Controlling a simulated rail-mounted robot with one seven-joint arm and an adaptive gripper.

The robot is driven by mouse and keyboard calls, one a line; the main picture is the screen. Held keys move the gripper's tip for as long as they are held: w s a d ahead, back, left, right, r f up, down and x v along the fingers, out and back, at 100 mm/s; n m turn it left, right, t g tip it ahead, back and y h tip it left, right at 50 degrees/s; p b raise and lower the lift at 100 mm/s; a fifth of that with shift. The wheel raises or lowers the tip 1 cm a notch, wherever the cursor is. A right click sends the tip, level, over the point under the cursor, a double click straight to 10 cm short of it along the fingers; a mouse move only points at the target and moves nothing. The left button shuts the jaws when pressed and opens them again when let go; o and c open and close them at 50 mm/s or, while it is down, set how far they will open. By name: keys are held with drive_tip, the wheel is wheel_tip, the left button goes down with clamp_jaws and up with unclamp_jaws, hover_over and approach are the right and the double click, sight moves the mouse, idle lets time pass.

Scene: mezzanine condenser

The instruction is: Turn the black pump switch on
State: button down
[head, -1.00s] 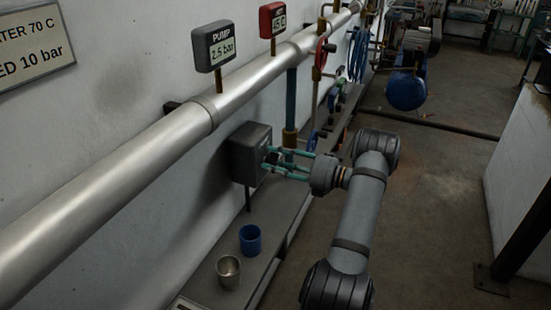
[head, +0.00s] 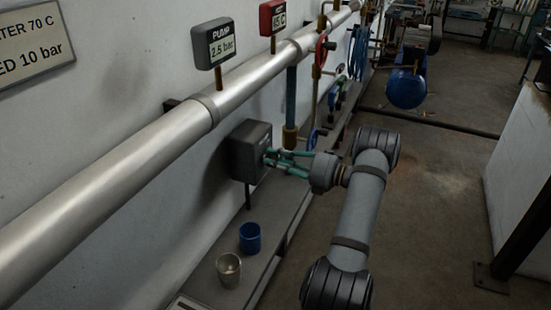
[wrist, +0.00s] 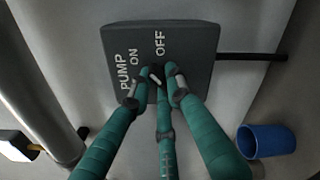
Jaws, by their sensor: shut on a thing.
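The pump switch box (head: 250,152) is a dark grey box beside the wall below the silver pipe. In the wrist view, the box (wrist: 190,45) shows PUMP, ON and OFF in white letters. The black switch knob (wrist: 156,72) is near the box's lower edge there, mostly hidden by my fingers, with a pale mark showing. I cannot tell which label it points to. My gripper (head: 272,158) has green fingers and reaches the box face from the right. In the wrist view, my gripper (wrist: 160,85) is shut on the knob, with three fingers around it.
A blue cup (head: 250,238) and a metal cup (head: 228,270) stand on the grey ledge (head: 275,228) below the box. A pump gauge (head: 215,45) reading 2.5 bar is above the pipe (head: 130,155). Valves and a vertical pipe (head: 291,105) stand just behind the box.

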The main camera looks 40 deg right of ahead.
drive_tip(key=shift+f+n+b, duration=0.25)
drive_tip(key=shift+n+b, duration=0.15)
drive_tip(key=shift+b, duration=0.4)
drive_tip(key=shift+f+n+b, duration=0.1)
drive_tip(key=shift+n+b, duration=0.5)
drive_tip(key=shift+b, duration=0.15)
drive_tip(key=shift+a+n+b, duration=0.1)
drive_tip(key=shift+n+b, duration=0.3)
drive_tip(key=shift+n, duration=0.1)
drive_tip(key=shift+r+n, duration=0.3)
drive_tip(key=shift+n, duration=0.1)
drive_tip(key=c, duration=1.6)
unclamp_jaws()
drive_tip(key=shift+c, duration=0.2)
drive_tip(key=shift+s, duration=0.1)
drive_tip(key=v, duration=1.2)
